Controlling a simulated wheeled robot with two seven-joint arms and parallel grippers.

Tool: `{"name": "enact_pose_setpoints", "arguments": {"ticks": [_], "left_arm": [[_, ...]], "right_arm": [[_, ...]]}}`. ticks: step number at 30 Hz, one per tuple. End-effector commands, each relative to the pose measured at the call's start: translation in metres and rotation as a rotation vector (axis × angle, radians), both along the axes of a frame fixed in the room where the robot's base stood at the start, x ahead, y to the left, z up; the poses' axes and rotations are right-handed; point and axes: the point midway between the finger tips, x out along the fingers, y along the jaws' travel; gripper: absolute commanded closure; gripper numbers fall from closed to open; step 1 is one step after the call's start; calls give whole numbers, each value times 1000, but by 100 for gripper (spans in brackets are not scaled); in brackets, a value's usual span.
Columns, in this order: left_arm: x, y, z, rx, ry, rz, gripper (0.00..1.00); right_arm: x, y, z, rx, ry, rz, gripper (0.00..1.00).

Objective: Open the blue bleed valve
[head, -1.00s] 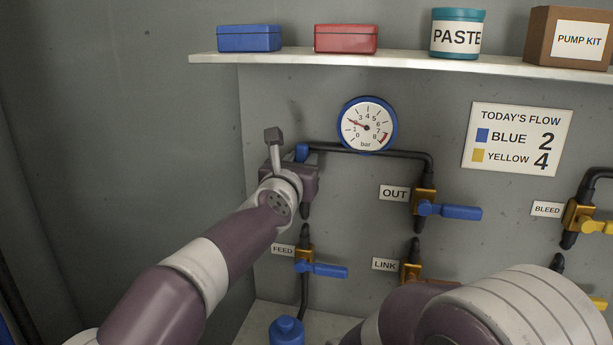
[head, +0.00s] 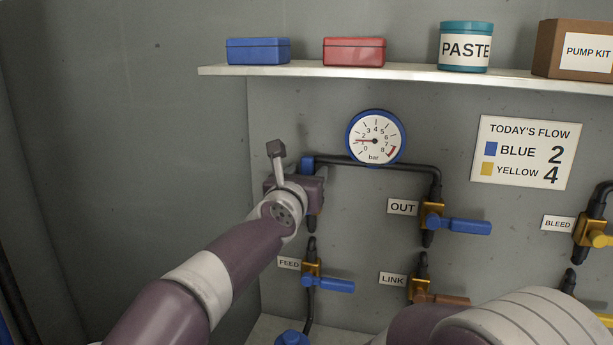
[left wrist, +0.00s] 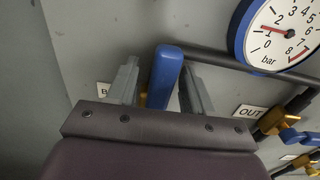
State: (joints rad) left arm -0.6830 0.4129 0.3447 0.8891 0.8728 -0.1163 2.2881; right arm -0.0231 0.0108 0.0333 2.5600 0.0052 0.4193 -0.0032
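The blue bleed valve's handle (left wrist: 166,75) stands upright between my left gripper's fingers (left wrist: 159,72) in the left wrist view. A gap shows on its left side; the right finger is very close to it, and I cannot tell whether they touch. The label beside it shows only a "B" (left wrist: 103,89), the rest hidden by a finger. In the head view my left gripper (head: 300,186) covers most of this valve; only a bit of blue (head: 307,164) shows. The gauge (head: 375,138) needle points left, at the low end. My right gripper is out of view.
A yellow-handled BLEED valve (head: 590,235) is at far right. A shelf (head: 400,73) with boxes and a tin runs above. My right arm fills the lower right.

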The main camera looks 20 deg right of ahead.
Motion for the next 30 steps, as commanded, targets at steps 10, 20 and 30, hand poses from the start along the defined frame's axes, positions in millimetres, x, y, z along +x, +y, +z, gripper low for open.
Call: {"name": "enact_pose_setpoints", "arguments": {"ticks": [10, 20, 30], "left_arm": [[-34, 23, -4, -3, -3, 0, 49], [-96, 65, -1, -1, 0, -1, 49], [-105, 71, 0, 0, 0, 0, 49]], "right_arm": [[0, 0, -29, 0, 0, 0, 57], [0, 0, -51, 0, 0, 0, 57], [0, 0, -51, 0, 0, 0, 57]]}}
